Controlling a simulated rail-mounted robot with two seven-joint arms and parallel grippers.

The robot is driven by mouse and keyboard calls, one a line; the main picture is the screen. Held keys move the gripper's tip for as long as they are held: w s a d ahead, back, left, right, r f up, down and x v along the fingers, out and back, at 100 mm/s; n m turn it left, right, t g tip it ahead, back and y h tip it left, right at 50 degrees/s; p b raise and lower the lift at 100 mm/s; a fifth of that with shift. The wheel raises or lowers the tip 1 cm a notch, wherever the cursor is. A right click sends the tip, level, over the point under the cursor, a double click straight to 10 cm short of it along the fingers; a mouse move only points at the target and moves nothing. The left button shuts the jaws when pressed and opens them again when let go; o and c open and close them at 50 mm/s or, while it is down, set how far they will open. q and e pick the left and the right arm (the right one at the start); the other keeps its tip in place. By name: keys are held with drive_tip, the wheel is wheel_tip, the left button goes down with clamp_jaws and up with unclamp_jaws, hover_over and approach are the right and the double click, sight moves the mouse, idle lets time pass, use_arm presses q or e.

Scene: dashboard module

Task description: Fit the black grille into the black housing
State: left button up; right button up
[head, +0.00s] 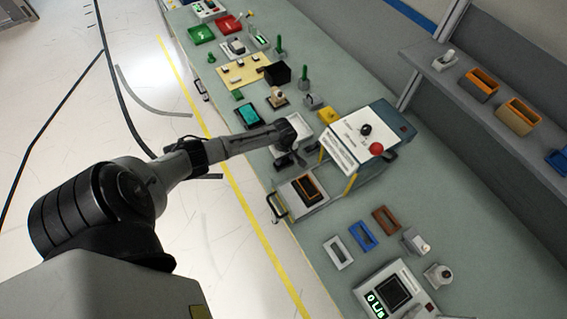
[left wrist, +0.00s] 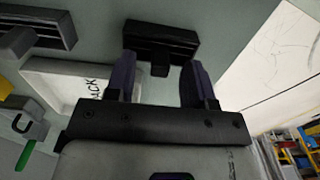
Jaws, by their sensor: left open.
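In the left wrist view, a dark slatted grille (left wrist: 160,40) with a short stem lies just beyond my left gripper (left wrist: 158,78). The fingers are open, one on each side of the stem, and no contact shows. A second dark slatted piece (left wrist: 52,28) lies to the left. In the head view my left gripper (head: 290,156) is low over the bench beside a white tray, and the arm partly hides this spot. A black frame with an orange edge (head: 308,190) sits on a grey plate in front; I cannot tell surely whether it is the black housing. My right gripper is out of view.
The white tray (left wrist: 60,72) carries black lettering, partly covered. A raised control box with a red button (head: 376,149) stands right of my gripper. White (head: 338,252), blue (head: 362,235) and brown (head: 386,220) frames lie nearer. Orange bins (head: 517,115) stand on the shelf.

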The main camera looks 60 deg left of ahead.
use_arm(q)
drive_tip(key=shift+c, duration=0.4)
clamp_jaws()
